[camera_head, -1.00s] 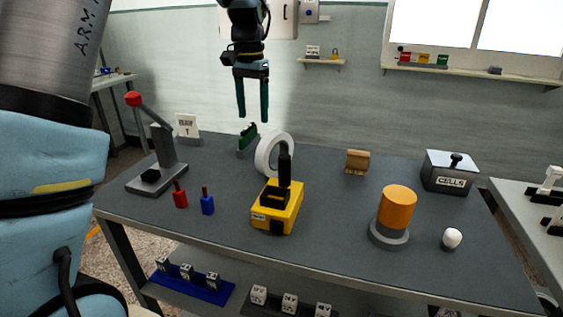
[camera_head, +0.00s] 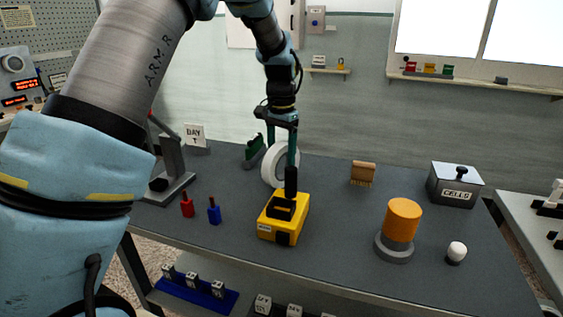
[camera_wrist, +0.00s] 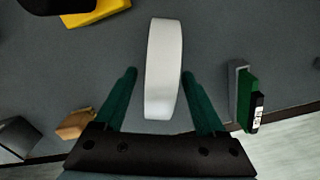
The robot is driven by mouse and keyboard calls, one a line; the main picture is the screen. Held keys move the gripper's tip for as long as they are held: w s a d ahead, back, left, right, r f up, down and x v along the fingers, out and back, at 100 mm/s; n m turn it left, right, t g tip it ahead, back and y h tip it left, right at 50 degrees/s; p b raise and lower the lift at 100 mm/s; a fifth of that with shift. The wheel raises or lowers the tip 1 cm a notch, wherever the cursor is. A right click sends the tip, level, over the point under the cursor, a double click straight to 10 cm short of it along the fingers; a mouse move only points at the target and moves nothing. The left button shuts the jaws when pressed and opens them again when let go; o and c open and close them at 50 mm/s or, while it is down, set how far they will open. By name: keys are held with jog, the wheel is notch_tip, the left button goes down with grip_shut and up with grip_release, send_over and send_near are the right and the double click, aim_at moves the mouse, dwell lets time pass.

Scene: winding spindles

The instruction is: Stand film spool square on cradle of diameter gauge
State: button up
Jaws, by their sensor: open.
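The white film spool (camera_head: 268,168) looks like a thick ring standing on its edge on the grey table. It appears edge-on in the wrist view (camera_wrist: 163,70). My gripper (camera_head: 281,150) is open, with its green fingers (camera_wrist: 158,76) on either side of the spool. Its right finger looks very close to the spool; I cannot tell whether it touches. A yellow device with a black post and black top part (camera_head: 283,218), probably the diameter gauge, stands in front of the spool. Its yellow body shows at the top of the wrist view (camera_wrist: 98,12). Its cradle is not clearly visible.
A green and grey piece (camera_head: 254,152) stands close behind the spool. A wooden block (camera_head: 363,173), an orange cylinder (camera_head: 402,219) on a grey base and a CELLS box (camera_head: 455,186) are to the right. Red (camera_head: 187,205) and blue (camera_head: 214,212) pieces stand left.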

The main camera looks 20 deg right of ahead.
jog(key=shift+f, duration=0.65)
grip_shut()
